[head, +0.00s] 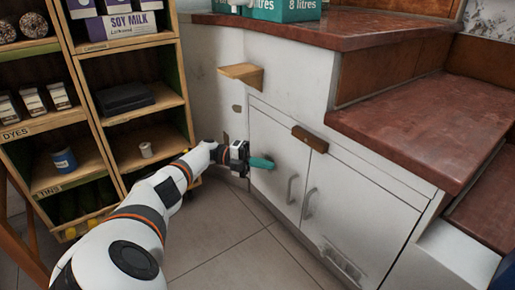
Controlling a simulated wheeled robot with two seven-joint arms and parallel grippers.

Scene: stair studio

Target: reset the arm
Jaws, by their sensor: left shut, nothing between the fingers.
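My left arm comes in from the lower left and reaches forward to the middle of the picture. My left gripper (262,163) is at its end, with teal fingertips, in front of the white cabinet (270,125). The fingers are shut with nothing between them. The tips show close to the left cabinet door; I cannot tell whether they touch it. My right gripper is not in view.
A wooden shelf unit (92,48) with boxes and tins stands at the left. Cabinet door handles (309,203) stick out right of my gripper. Red-brown stair treads (430,120) rise at the right. The tiled floor (235,245) is clear.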

